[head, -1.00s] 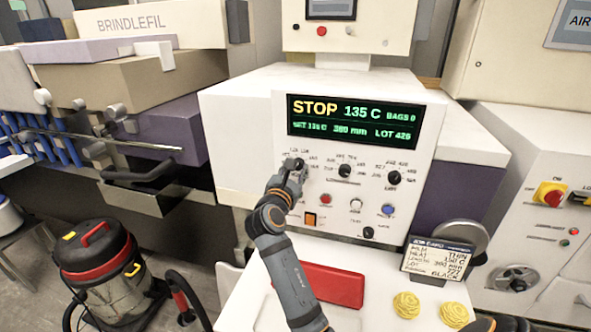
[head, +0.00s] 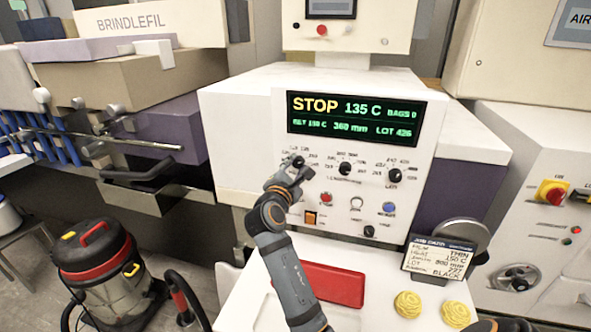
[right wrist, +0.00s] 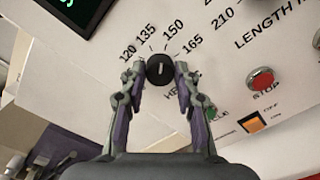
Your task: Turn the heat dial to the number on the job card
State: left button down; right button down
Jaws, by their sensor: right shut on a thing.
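The heat dial (head: 298,161) is a small black knob at the left of the white panel. In the right wrist view the dial (right wrist: 160,69) has a white pointer line facing nearly straight up, between the 135 and 150 marks or close to 150. My right gripper (right wrist: 160,76) is shut on the dial, one finger on each side. In the head view my right gripper (head: 297,172) partly covers the panel below the dial. The job card (head: 438,258) gives heat 150 C. The display (head: 354,121) shows STOP, 135 C, and a small set line that appears to read 150 C.
Two other black knobs, the length dial (head: 345,168) and another (head: 395,175), sit to the right. The red stop button (right wrist: 262,80) and orange switch (right wrist: 256,122) are near my gripper.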

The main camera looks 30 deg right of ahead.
jog(key=shift+m, duration=0.8)
jog(key=c, duration=1)
grip_release()
